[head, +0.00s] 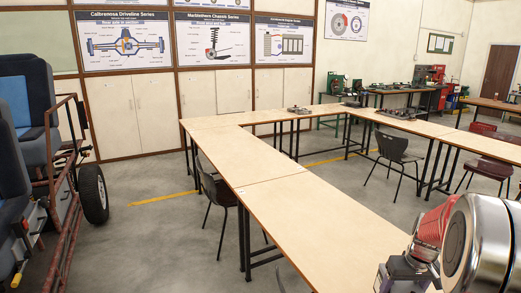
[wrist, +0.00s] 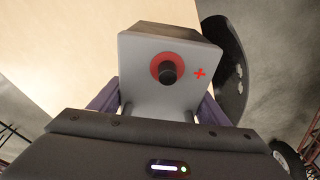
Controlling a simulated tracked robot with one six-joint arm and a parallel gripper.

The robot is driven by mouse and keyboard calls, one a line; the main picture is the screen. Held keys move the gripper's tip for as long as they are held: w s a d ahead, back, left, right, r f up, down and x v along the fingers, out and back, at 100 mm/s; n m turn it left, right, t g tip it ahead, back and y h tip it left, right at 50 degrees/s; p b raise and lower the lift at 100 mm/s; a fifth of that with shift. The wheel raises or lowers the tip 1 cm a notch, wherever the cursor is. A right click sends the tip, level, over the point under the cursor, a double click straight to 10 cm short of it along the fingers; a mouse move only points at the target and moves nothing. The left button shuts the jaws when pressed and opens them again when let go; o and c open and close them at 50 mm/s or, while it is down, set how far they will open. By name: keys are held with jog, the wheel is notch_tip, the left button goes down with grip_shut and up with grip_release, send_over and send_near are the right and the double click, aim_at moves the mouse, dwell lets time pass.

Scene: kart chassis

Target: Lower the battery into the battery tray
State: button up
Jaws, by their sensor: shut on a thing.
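The battery (wrist: 145,95) is a grey block in the wrist view. Its near face shows a black terminal with a red ring and a red plus sign. My gripper (wrist: 160,103) is shut on it, with a purple finger on each side. In the head view, my gripper (head: 407,272) is at the lower right, in front of the table, and the picture edge cuts it off. The kart chassis (head: 66,235), with a red tube frame, stands at the left edge, far from my gripper. I cannot make out the battery tray in either view.
Long wooden tables (head: 290,205) run from the front right to the back. A dark chair (head: 215,190) stands at their left side and another chair (head: 392,150) behind them. The kart has a black wheel (head: 93,193).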

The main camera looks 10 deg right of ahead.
jog(key=w+a, duration=0.3)
jog(key=a, duration=0.7)
jog(key=w+a+n, duration=0.1)
jog(key=w+a, duration=0.2)
jog(key=a, duration=0.7)
jog(key=w+a+n, duration=0.1)
jog(key=w+a, duration=0.2)
jog(key=a, duration=0.7)
jog(key=shift+w+a+r, duration=0.15)
jog(key=shift+w+a, duration=0.15)
jog(key=shift+a, duration=0.1)
jog(key=shift+s, duration=0.15)
